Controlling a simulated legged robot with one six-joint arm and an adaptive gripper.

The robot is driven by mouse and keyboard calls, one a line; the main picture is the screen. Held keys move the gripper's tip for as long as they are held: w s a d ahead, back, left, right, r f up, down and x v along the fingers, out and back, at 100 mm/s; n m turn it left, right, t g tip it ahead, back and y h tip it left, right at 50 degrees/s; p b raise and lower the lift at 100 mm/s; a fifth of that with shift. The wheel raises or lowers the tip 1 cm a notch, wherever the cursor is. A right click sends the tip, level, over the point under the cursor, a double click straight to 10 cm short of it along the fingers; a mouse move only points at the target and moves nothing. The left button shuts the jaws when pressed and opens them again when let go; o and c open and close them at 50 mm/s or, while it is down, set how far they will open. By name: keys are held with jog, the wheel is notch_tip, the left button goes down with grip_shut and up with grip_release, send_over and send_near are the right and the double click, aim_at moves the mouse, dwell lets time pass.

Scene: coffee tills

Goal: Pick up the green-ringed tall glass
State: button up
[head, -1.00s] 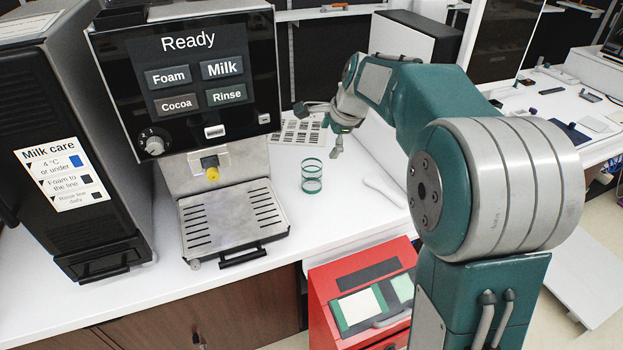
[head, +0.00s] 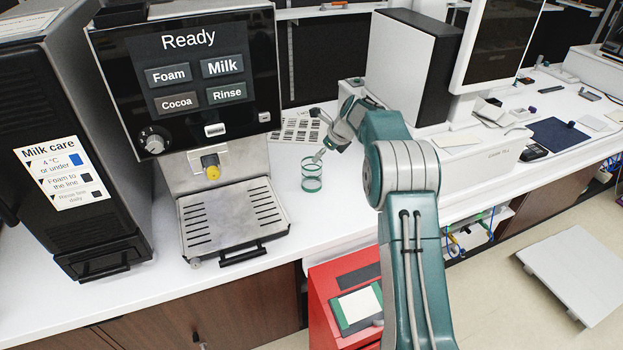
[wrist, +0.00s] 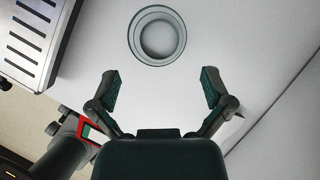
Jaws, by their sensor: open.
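The green-ringed tall glass (head: 311,184) stands upright on the white counter, just right of the coffee machine's drip tray. It is clear, with green rings. In the wrist view the glass (wrist: 157,53) shows from above as a round rim, ahead of my fingertips and roughly centred between them. My gripper (head: 320,153) is at the upper right of the glass in the head view; whether it touches the rim there I cannot tell. In the wrist view my gripper (wrist: 160,88) is open, its two fingers spread wide with nothing between them.
The coffee machine's drip tray (head: 235,221) is left of the glass. A printed sheet (head: 300,128) lies behind it. A black and white box (head: 408,68) and a screen (head: 508,45) stand at the right. A red unit (head: 345,295) is below the counter's front.

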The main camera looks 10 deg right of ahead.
aim_at(309, 170)
jog(key=x, duration=0.9)
jog(key=shift+a+f, duration=0.1)
jog(key=shift+a, duration=0.05)
jog(key=c, duration=0.9)
jog(key=shift+s+f, duration=0.1)
jog(key=shift+c, duration=0.3)
